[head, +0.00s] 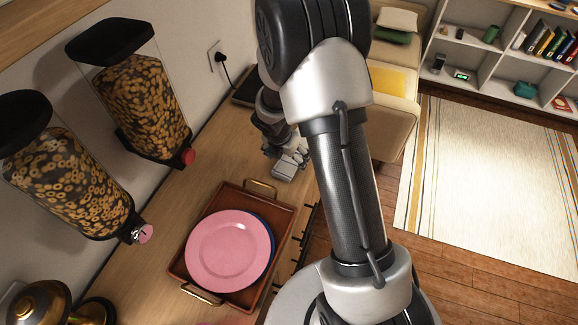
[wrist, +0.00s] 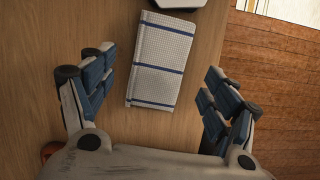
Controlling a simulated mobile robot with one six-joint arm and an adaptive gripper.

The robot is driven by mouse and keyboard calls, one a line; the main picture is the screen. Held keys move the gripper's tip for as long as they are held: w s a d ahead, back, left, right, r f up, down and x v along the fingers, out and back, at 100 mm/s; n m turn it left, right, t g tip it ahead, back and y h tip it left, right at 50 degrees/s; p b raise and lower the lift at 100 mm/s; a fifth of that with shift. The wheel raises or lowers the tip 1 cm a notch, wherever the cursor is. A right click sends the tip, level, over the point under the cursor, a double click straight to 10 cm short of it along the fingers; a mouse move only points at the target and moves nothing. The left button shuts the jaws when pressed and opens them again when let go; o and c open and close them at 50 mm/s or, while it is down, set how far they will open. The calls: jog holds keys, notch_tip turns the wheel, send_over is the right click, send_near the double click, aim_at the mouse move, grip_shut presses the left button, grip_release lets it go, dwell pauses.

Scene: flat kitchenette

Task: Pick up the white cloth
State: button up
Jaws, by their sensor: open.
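The white cloth (wrist: 159,61) lies flat and folded on the wooden counter in the wrist view. It has a fine grid pattern and dark blue stripes. My gripper (wrist: 158,84) is open and empty, with one blue-padded finger to each side of the cloth's near part in the picture. The fingers do not appear to touch the cloth, and the height above it is hard to tell. In the head view my gripper (head: 287,166) is over the counter beyond the tray. The cloth cannot be made out there.
A brown tray (head: 283,208) with a pink plate (head: 229,250) on a blue one stands on the counter (head: 215,150). Two cereal dispensers (head: 145,100) stand along the wall at left. The counter edge is close on the right.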

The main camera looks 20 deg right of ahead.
aim_at(288, 162)
jog(key=x, duration=0.2)
jog(key=shift+f+b, duration=0.25)
jog(key=shift+b, duration=0.1)
jog(key=shift+d+r, duration=0.1)
jog(key=shift+c, duration=0.4)
jog(key=c, duration=1)
jog(key=shift+r, duration=0.1)
notch_tip(288, 162, up, 20)
jog(key=p, duration=0.9)
jog(key=shift+p, duration=0.35)
